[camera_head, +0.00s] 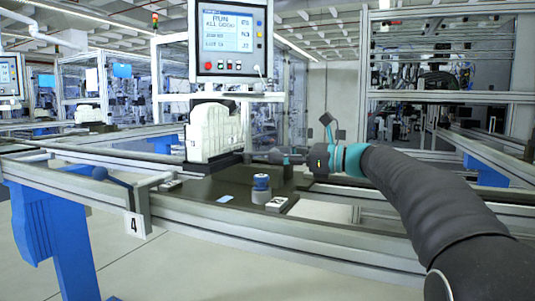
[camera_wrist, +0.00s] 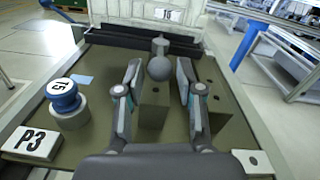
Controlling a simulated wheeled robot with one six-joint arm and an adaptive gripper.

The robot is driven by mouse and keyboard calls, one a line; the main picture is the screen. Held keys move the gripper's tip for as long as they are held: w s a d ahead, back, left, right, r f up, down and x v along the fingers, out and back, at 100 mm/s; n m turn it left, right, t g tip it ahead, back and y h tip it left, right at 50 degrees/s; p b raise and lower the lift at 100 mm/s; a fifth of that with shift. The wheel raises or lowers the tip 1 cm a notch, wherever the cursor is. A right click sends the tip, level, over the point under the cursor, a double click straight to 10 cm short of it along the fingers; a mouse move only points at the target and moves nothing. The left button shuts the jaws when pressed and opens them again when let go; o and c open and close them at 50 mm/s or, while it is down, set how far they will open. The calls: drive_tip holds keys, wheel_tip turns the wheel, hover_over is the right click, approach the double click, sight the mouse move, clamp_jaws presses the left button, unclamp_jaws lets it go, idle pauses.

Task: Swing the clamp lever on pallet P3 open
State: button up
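Pallet P3 (camera_wrist: 105,70) is a dark olive plate with a white P3 label (camera_wrist: 33,142) at its near left corner; it also shows in the head view (camera_head: 225,191). A grey ball knob (camera_wrist: 159,68), seemingly the clamp lever's end, stands above a block (camera_wrist: 153,108) on the pallet. My gripper (camera_wrist: 160,82) is open, with one finger on each side of the knob and visible gaps to both. In the head view my gripper (camera_head: 262,157) is low over the pallet, beside the white housing (camera_head: 212,131). The lever's arm is mostly hidden behind the knob.
A blue-topped cylinder (camera_wrist: 64,97) marked 15 stands on the pallet, left of my gripper. A blue-knobbed lever (camera_head: 102,174) is on the rail by the 4 plate (camera_head: 134,225). A screen (camera_head: 231,38) hangs above the line. Aluminium rails (camera_head: 290,228) run along the front.

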drive_tip(key=shift+x, duration=1.95)
clamp_jaws()
